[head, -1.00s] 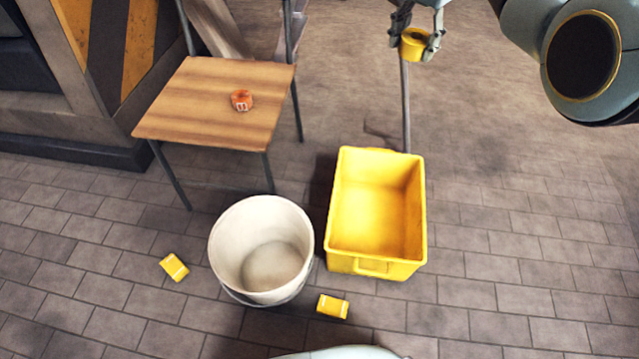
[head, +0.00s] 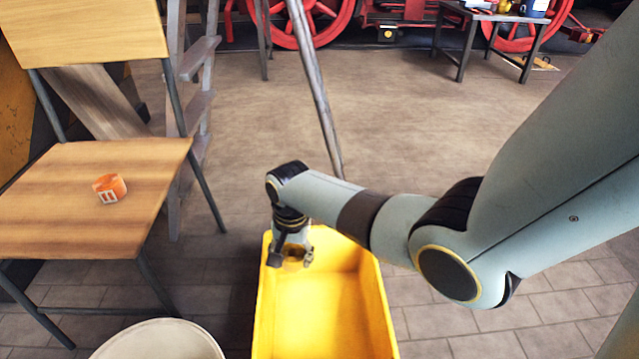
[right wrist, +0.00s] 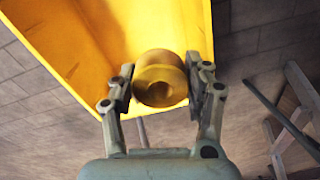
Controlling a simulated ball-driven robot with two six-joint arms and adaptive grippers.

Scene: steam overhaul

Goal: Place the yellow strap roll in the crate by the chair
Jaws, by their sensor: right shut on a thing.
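The yellow strap roll (right wrist: 160,80) is clasped between the two fingers of my right gripper (right wrist: 160,88) in the right wrist view. In the head view my right gripper (head: 291,256) is at the far left end of the yellow crate (head: 322,315), and the roll is mostly hidden between its fingers. The crate stands on the floor to the right of the chair (head: 95,165). In the right wrist view the crate (right wrist: 65,40) lies behind the roll. I cannot tell how far the roll is above the crate floor. My left gripper is not in view.
An orange roll (head: 109,188) with a white mark lies on the chair seat. A white bucket (head: 160,342) stands at the near left of the crate. A grey pole (head: 315,90) rises behind the crate.

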